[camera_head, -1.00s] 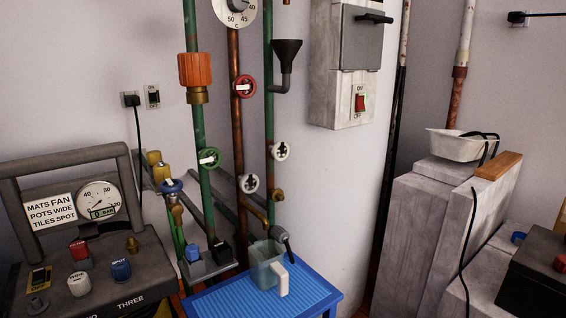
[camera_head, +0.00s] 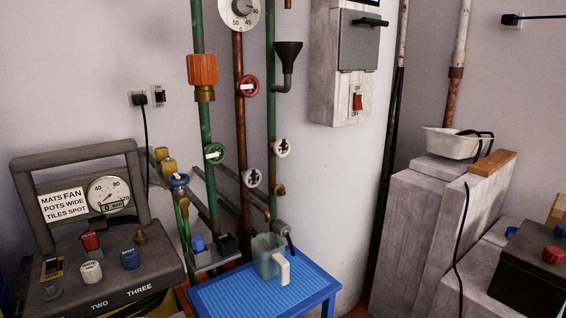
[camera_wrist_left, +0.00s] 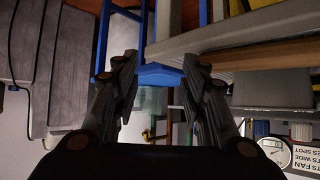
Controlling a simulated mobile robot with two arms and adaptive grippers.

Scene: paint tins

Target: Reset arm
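My left gripper (camera_wrist_left: 160,95) shows in the left wrist view with its two fingers spread apart and nothing between them. Behind the fingers are blue table legs and grey surfaces. Neither arm shows in the head view, and my right gripper is not in any view.
A blue table (camera_head: 225,297) carries a clear jug (camera_head: 268,255) below the pipes. A control panel (camera_head: 100,265) with knobs and a gauge stands at left. Grey blocks (camera_head: 415,235) hold a white basin (camera_head: 452,143) at right. A dark box (camera_head: 530,275) sits at lower right.

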